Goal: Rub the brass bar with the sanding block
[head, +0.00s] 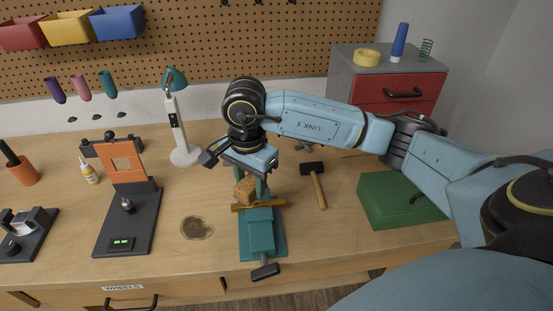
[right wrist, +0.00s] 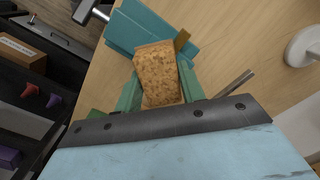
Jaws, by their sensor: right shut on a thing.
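The sanding block (head: 245,191) is a small brown, speckled block, and it also shows in the right wrist view (right wrist: 158,72). My right gripper (head: 252,180) points down and is shut on it, with a green finger on each side in the right wrist view (right wrist: 158,88). The brass bar (head: 272,204) lies across the top of the teal vise (head: 261,236). One end of the bar shows beside the block in the right wrist view (right wrist: 182,40). The block is at the bar's left part; I cannot tell whether they touch. My left gripper is not in view.
A hammer (head: 318,185) lies right of the vise, and a green box (head: 398,200) stands farther right. A dark stain (head: 197,227) marks the bench to the left. A black stand with an orange frame (head: 128,222) and a white lamp (head: 180,130) stand beyond it.

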